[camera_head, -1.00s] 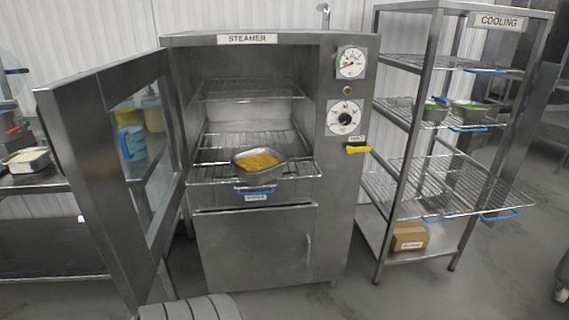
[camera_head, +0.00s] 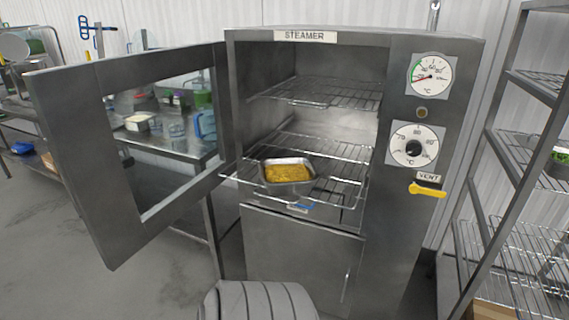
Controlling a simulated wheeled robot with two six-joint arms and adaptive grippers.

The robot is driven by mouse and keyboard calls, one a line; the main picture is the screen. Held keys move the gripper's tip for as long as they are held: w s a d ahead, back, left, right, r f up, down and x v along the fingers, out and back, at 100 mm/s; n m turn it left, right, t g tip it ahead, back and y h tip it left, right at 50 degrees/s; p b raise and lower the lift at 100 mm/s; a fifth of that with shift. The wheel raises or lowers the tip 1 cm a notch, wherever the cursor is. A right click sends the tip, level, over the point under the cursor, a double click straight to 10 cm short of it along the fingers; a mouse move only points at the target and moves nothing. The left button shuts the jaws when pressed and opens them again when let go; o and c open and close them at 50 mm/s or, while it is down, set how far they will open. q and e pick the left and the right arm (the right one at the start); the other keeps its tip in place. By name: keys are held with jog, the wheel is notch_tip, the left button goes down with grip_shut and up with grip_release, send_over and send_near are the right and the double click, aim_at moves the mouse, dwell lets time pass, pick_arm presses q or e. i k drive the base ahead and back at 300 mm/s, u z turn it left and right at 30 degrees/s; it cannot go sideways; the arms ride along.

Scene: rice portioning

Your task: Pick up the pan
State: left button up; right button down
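A metal pan (camera_head: 288,185) filled with yellow food sits upright on the lower wire rack (camera_head: 338,172) of the steamer (camera_head: 398,222). The rack is slid partly out, with the pan near its front edge and a blue handle piece (camera_head: 301,205) below it. The steamer door (camera_head: 88,180) stands wide open to the left. Neither of my grippers is in view, and nothing is touching the pan.
A cooling rack (camera_head: 525,240) stands at the right, with a pan of green food (camera_head: 561,156) on a shelf. A bench (camera_head: 160,145) with containers is behind the door. Grey floor (camera_head: 60,260) is clear at the left.

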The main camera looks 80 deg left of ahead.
aim_at(289, 176)
jog(key=u, duration=0.65)
jog(key=i, duration=0.75)
jog(key=u, duration=0.9)
